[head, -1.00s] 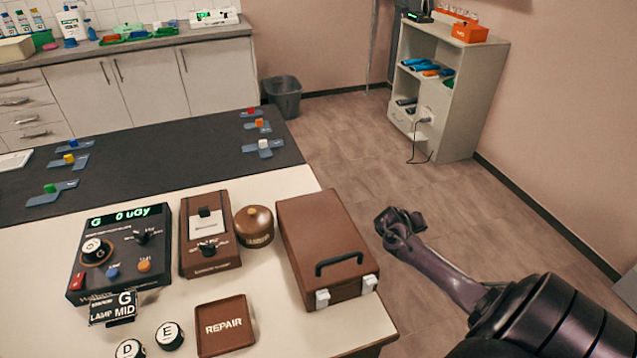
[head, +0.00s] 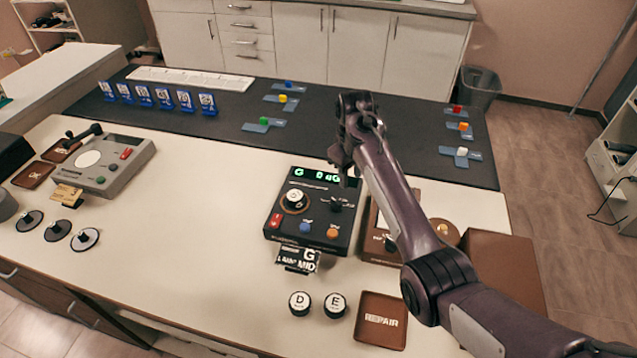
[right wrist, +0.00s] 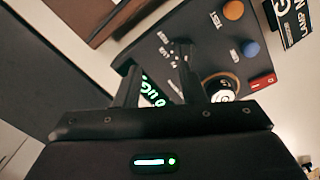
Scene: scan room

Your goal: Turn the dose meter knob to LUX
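The dose meter (head: 288,228) is a black box on the white table, with a green lit display (head: 317,175) that reads G and a partly hidden value. A white-topped round knob (head: 294,199) marked G is on its left, and a small black pointer knob (head: 337,204) on its right. Blue (head: 305,227) and orange (head: 332,232) buttons and a red switch (head: 275,220) lie below. My right gripper (head: 346,165) hangs above the meter's far right edge. In the right wrist view its fingers (right wrist: 160,75) stand apart, empty, over the display side. My left gripper is out of view.
A card stand (head: 297,260) is at the meter's front. Loose knobs D (head: 300,303) and E (head: 335,305) and a REPAIR tray (head: 382,320) lie nearer.

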